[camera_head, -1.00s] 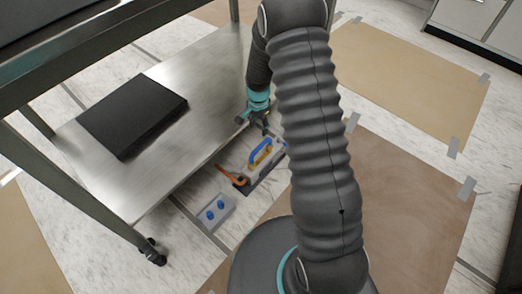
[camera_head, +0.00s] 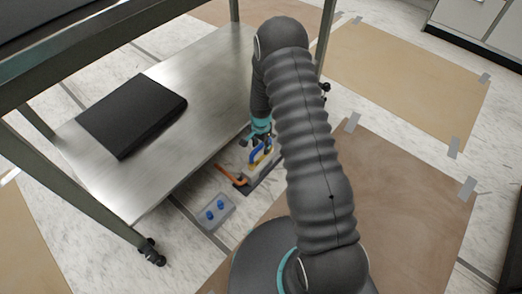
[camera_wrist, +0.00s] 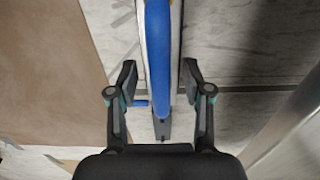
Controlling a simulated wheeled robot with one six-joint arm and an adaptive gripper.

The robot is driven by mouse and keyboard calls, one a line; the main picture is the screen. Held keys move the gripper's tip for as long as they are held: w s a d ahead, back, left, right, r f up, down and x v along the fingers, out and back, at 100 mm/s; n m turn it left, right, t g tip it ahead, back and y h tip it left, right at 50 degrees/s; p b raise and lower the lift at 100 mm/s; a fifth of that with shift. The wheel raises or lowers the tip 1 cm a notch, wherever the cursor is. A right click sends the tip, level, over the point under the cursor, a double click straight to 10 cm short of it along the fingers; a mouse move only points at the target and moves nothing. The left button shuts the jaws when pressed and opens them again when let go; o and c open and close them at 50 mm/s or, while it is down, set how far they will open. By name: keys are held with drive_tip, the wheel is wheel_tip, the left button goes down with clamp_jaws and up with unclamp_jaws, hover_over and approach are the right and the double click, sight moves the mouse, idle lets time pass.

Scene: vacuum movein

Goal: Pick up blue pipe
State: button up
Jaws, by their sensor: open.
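The blue pipe (camera_head: 254,158) is a curved handle-like piece on a small white and dark assembly (camera_head: 262,172) on the floor, beside the cart's lower shelf. In the wrist view the blue pipe (camera_wrist: 158,60) runs from the top edge down between my fingers. My gripper (camera_wrist: 160,84) is open, with one finger on each side of the pipe and a visible gap at both. In the head view my gripper (camera_head: 259,140) is at the pipe and partly covers it. My arm hides the assembly's right side.
An orange pipe (camera_head: 231,174) lies at the assembly's left. A clear tray (camera_head: 205,219) with blue knobs (camera_head: 215,209) is nearer. The metal shelf (camera_head: 190,85) bears a black box (camera_head: 132,116). A brown sheet (camera_head: 400,180) covers the floor at right.

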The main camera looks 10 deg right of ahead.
drive_tip(key=shift+f, duration=0.3)
clamp_jaws()
drive_tip(key=shift+r, duration=0.15)
